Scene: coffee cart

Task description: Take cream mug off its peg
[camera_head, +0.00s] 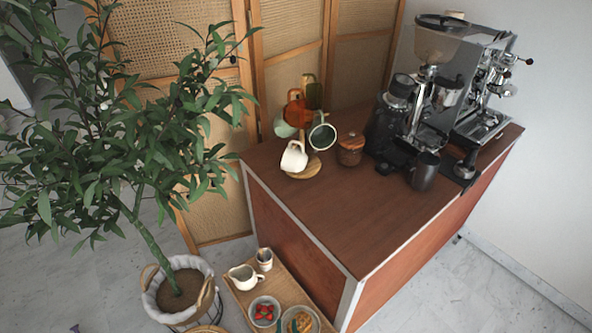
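The cream mug (294,156) hangs tilted low on the front left side of a mug tree, above the tree's round wooden base (303,170). Its peg is hidden behind it. Other mugs hang around it: a dark green one with a pale rim (322,136) to the right, a pale green one (284,128) behind left, an orange one (297,112) above, and an olive one (313,93) at the top. The tree stands on the left end of the brown cart top. My gripper does not show in this view.
A lidded wooden jar (350,149) stands right of the tree. A grinder (399,105), an espresso machine (484,90) and a dark cup (425,171) fill the back right. The cart top's front (350,220) is clear. A leafy plant (120,130) and a low tray (243,300) stand left.

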